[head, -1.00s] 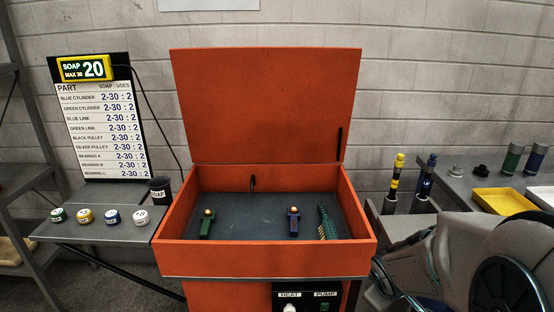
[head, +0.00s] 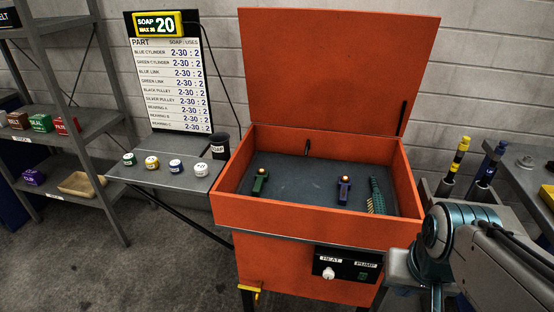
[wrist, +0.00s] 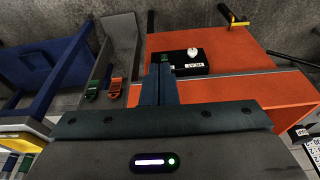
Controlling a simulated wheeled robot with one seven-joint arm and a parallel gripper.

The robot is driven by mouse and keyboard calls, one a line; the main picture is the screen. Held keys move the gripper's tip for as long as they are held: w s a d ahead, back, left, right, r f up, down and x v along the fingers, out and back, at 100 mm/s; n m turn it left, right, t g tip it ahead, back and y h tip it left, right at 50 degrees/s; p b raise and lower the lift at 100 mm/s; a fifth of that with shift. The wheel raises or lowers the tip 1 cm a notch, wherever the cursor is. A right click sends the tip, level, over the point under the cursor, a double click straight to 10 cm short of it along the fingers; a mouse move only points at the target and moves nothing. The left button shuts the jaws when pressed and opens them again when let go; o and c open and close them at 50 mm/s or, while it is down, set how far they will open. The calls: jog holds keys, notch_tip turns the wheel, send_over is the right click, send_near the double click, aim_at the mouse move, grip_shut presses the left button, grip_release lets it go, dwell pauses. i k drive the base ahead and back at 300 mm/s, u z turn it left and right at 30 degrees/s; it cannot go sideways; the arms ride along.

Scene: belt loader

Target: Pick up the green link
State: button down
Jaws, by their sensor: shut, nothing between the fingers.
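The green link (head: 260,182) lies in the left part of the open orange washer's basin in the head view. It is small and dark green with a tan round end. A blue-purple link (head: 343,192) lies to its right in the same basin. My gripper (wrist: 159,75) shows in the wrist view with its fingers together and nothing between them. It is outside the basin, over the washer's front side, apart from the green link. My gripper's fingers are not visible in the head view, where my arm stands at the right. The green link cannot be made out in the wrist view.
The washer (head: 318,231) has raised walls and an upright lid behind. A green brush (head: 376,197) lies at the basin's right. A side shelf (head: 150,172) with several small jars and a black cup (head: 219,146) stands left. A control box (head: 347,267) juts from the front.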

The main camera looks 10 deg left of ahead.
aim_at(260, 179)
jog(key=k, duration=0.6)
jog(key=u, duration=0.85)
jog(key=i, duration=0.65)
jog(key=u, duration=0.95)
jog(key=i, duration=0.7)
jog(key=z, duration=0.6)
jog(key=i, duration=0.9)
jog(key=z, duration=0.8)
